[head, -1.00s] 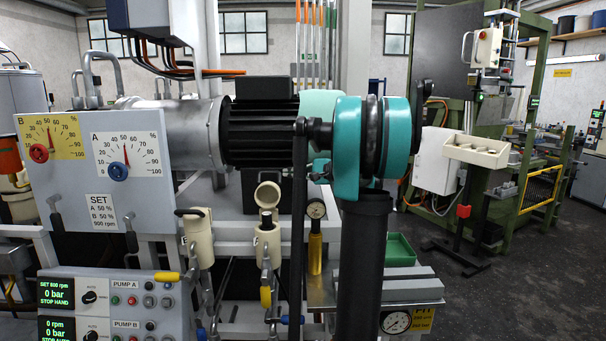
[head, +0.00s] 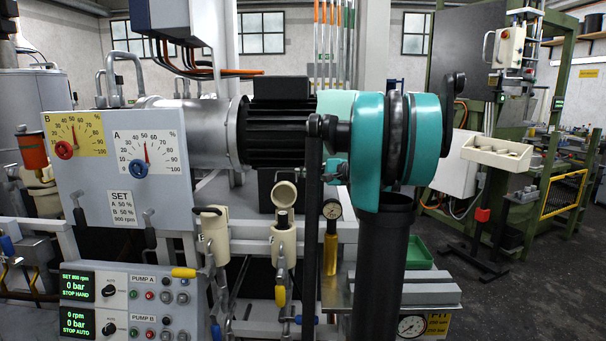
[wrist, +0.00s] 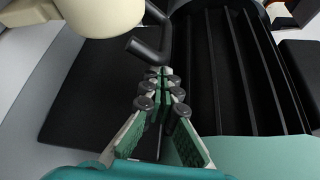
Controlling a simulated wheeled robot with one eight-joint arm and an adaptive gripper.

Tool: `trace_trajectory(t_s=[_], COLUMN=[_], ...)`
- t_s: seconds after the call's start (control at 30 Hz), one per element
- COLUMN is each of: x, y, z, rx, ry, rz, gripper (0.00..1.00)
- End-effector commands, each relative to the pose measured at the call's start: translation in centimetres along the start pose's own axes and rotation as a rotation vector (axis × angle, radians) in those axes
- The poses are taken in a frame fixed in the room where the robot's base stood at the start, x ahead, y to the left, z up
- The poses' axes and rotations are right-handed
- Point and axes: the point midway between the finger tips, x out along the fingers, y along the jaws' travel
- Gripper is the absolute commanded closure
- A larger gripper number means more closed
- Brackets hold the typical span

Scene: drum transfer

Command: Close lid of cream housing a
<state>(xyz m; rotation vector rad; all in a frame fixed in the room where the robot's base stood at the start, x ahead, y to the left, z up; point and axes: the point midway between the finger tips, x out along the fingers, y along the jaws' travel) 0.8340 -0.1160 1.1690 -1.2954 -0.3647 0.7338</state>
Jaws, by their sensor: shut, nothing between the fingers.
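Two cream housings stand side by side in the head view. The left cream housing (head: 215,236) has its top covered, with a black handle across it. The right cream housing (head: 284,242) has its round lid (head: 285,191) standing up, open. I cannot tell by a readable label which is housing a. My gripper (wrist: 160,74) is shut and empty in the wrist view, its green-padded fingers meeting at the tips. A black bent handle (wrist: 148,46) on a cream part (wrist: 98,14) lies just beyond the tips; contact is unclear. The fingers are hidden in the head view.
A black finned motor (head: 278,125) and silver cylinder (head: 190,130) lie behind and above the housings. A gauge panel (head: 155,188) and pump control box (head: 150,305) stand at left.

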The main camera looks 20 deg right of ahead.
Motion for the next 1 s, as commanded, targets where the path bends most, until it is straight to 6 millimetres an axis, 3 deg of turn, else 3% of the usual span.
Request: trace_trajectory(t_s=[0.47,1.0], x=[-0.7,-3.6], y=[-0.3,0.2], z=[1.2,6.2], rx=[-0.096,-0.488], ry=[0.000,0.000], rz=[-0.057,-0.286], gripper=[1.00,1.00])
